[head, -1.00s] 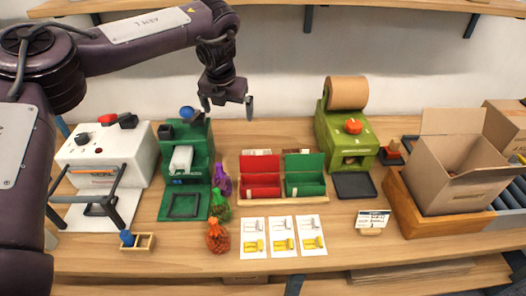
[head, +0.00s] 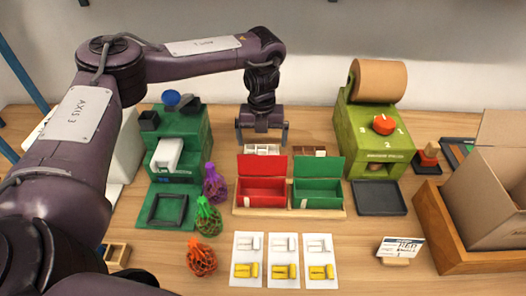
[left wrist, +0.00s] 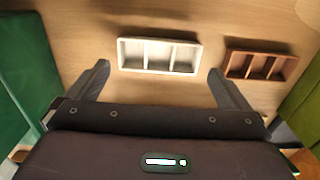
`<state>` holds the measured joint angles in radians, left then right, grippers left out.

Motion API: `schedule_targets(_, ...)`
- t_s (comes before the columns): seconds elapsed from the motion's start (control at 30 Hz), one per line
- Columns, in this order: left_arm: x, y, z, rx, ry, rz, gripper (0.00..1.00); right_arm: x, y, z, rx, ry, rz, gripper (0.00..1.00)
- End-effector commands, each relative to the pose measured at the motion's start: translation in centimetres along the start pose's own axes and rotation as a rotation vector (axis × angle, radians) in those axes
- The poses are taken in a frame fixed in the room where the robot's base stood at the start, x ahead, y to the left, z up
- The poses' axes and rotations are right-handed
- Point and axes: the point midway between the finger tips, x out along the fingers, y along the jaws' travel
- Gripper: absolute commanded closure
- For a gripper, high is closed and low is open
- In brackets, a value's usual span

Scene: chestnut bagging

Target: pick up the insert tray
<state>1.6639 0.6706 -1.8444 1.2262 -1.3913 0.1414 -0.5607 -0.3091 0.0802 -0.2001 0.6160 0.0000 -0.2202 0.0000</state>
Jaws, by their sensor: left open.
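A small white insert tray (head: 262,149) with three compartments lies on the table behind the red box; it also shows in the left wrist view (left wrist: 146,55). A similar brown insert tray (head: 307,150) lies to its right, behind the green box, and also shows in the left wrist view (left wrist: 260,51). My left gripper (head: 262,133) is open, pointing down over the white tray. In the left wrist view its fingertips (left wrist: 158,69) stand on either side of the white tray, with nothing held. My right gripper is out of view.
The open red box (head: 262,190) and green box (head: 318,193) stand just in front of the trays. A green machine (head: 182,150) stands to the left and a lime-green roll dispenser (head: 375,130) to the right. Filled net bags (head: 208,217) lie near the left machine.

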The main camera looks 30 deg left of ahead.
Motion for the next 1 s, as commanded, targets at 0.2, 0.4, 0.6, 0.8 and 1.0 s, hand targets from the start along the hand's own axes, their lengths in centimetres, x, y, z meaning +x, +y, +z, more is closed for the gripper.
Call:
schedule_targets(0.2, 3.1, 0.2, 0.1, 0.001, 0.002, 0.003, 0.00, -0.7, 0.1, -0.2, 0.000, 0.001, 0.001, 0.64)
schedule_targets(0.4, 3.8, 0.2, 0.1, 0.001, 0.000, 0.001, 0.00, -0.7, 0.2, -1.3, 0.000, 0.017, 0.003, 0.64)
schedule_targets(0.6, 3.8, 0.2, 0.1, 0.001, 0.000, 0.001, 0.10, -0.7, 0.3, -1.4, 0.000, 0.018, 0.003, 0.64)
schedule_targets(0.8, 3.8, 0.2, 0.1, 0.001, 0.000, 0.001, 0.31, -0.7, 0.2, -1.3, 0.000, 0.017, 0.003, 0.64)
schedule_targets(1.0, 3.8, 0.2, 0.1, 0.001, 0.000, 0.001, 0.31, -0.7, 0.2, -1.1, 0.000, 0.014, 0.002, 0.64)
